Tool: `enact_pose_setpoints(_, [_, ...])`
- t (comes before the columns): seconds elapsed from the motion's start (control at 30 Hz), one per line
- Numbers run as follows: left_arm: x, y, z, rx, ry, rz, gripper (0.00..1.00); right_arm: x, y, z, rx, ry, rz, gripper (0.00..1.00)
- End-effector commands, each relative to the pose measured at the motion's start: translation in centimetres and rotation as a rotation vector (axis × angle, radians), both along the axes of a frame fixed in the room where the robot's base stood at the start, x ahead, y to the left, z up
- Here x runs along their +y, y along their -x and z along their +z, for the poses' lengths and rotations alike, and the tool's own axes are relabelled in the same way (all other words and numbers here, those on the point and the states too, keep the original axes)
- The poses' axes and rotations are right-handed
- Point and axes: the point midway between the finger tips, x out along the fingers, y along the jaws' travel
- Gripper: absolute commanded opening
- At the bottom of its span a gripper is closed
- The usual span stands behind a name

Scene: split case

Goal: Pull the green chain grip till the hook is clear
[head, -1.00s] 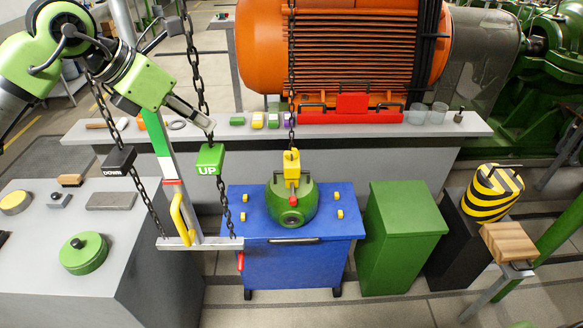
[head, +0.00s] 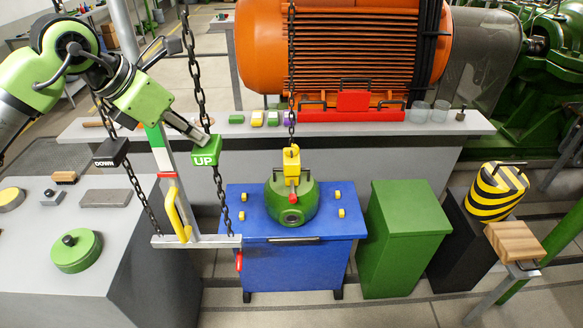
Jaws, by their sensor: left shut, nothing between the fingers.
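The green chain grip (head: 206,151), marked UP, hangs on a dark chain at left of centre. A black grip (head: 111,152) marked DOWN hangs on the chain to its left. My left gripper (head: 205,138) is shut, with its tips at the top left of the green grip; I cannot tell whether they touch it. The yellow hook block (head: 292,162) hangs on its own chain over the round green casting (head: 292,202) on the blue cart (head: 290,264). Its hook with a red piece sits at the casting's top. My right gripper is not in view.
A frame with a yellow handle (head: 177,214) stands beside the chains. A grey bench (head: 60,240) with a green lid (head: 76,251) is at the left. A green box (head: 408,240) and a striped yellow-black drum (head: 496,191) stand at the right.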

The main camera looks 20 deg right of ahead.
Motion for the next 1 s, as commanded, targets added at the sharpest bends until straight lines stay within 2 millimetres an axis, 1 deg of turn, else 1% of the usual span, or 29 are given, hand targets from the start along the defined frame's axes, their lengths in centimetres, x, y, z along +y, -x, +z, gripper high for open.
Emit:
enact_pose_setpoints(0.37, [0.0,0.0,-0.2,0.0,0.0,0.0,0.0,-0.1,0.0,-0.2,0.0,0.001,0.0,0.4])
enact_pose_setpoints(1.0, [0.0,0.1,-3.3,0.006,-0.004,-0.001,0.0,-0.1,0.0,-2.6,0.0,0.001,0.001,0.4])
